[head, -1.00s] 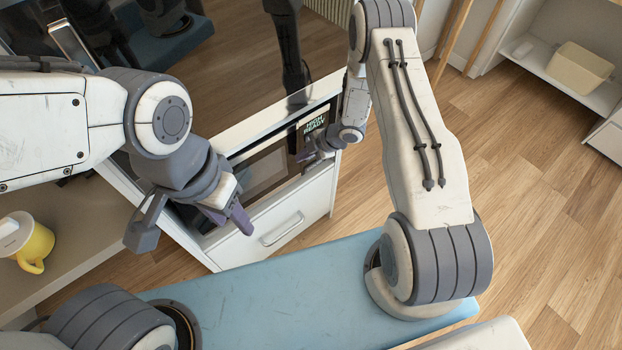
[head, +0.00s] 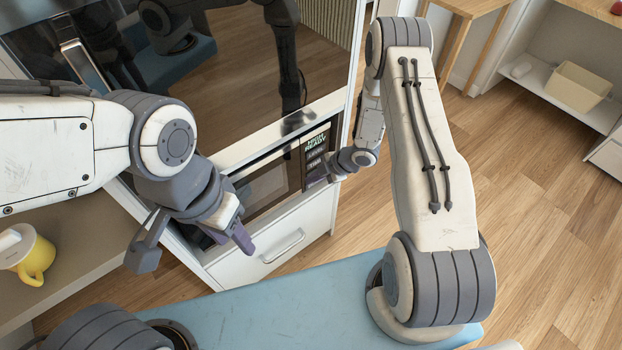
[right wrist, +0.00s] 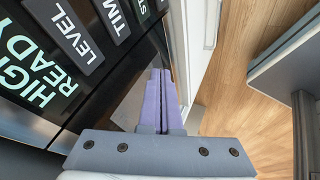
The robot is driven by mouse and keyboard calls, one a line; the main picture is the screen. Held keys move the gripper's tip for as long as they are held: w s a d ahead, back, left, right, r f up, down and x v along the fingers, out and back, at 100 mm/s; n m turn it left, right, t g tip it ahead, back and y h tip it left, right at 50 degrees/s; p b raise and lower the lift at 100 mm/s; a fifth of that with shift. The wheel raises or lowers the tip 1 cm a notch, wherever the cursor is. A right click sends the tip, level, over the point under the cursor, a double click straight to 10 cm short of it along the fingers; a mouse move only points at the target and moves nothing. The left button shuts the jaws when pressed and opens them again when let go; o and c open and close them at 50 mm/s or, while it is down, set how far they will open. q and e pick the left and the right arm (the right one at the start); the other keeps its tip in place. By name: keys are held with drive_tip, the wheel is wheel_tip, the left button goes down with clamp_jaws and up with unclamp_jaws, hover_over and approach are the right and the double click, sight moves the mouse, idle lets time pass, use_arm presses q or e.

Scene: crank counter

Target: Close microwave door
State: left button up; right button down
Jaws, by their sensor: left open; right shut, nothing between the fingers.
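The microwave (head: 266,187) is built into a white cabinet, with a dark window in a pale frame. Its door looks about flush with the front, but I cannot tell whether it is fully shut. The dark control panel (head: 316,155) is at its right end and fills the left of the right wrist view (right wrist: 50,75), with "HIGH READY" lit. My right gripper (head: 328,174) is shut and empty, its purple fingers (right wrist: 160,98) at the panel; contact is unclear. My left gripper (head: 196,248) is open and empty in front of the microwave's left end, hiding part of it.
A white drawer (head: 275,250) with a bar handle is below the microwave, and a glossy dark door (head: 260,60) is above. A yellow mug (head: 36,258) stands on the left counter. Wooden floor (head: 545,190) is open at the right.

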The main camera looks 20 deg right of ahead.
drive_tip(key=v, duration=0.8)
drive_tip(key=shift+d+r, duration=0.3)
drive_tip(key=shift+r, duration=0.05)
